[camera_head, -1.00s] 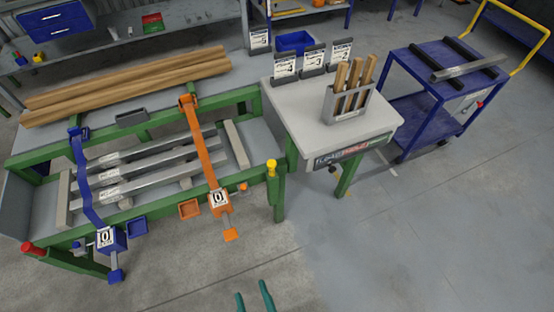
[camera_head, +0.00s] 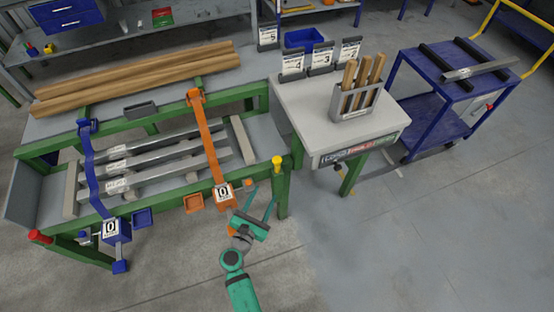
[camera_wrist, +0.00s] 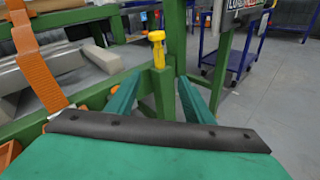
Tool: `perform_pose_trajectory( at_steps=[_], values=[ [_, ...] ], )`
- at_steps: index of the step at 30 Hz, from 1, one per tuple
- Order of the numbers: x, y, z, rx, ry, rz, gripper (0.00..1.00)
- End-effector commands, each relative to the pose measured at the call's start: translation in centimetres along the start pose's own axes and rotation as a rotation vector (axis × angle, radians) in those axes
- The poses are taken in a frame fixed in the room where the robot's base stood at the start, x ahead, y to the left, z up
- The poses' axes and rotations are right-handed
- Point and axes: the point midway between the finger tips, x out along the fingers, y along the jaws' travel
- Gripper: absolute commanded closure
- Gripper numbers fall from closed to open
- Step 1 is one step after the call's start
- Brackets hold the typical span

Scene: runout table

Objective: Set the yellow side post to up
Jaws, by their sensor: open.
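The yellow side post (camera_head: 277,162) is a short yellow piece with a wider head on top of the green corner leg of the runout table (camera_head: 282,190). In the wrist view the yellow side post (camera_wrist: 157,48) stands upright ahead, just above and between the finger tips. My gripper (camera_head: 262,192) is teal, open and empty, in front of and below the post, near the green leg. In the wrist view its two fingers (camera_wrist: 156,82) are spread apart and do not touch the post. Whether the post is raised or lowered I cannot tell for sure.
An orange strap with its ratchet box (camera_head: 224,194) hangs just left of my gripper. A blue strap box (camera_head: 115,230) and a red post (camera_head: 39,237) are further left. A grey side table (camera_head: 325,105) stands behind right. The floor at right is clear.

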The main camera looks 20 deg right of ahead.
Motion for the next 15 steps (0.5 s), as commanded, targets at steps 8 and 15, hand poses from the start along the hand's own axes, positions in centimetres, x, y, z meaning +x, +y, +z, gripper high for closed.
perform_pose_trajectory(
  at_steps=[8, 15],
  values=[
    [3.5, 2.0, 4.2, -0.234, -0.151, -0.054, 0.53],
    [5.9, 2.0, 4.8, -0.245, -0.16, -0.059, 0.53]
  ],
)
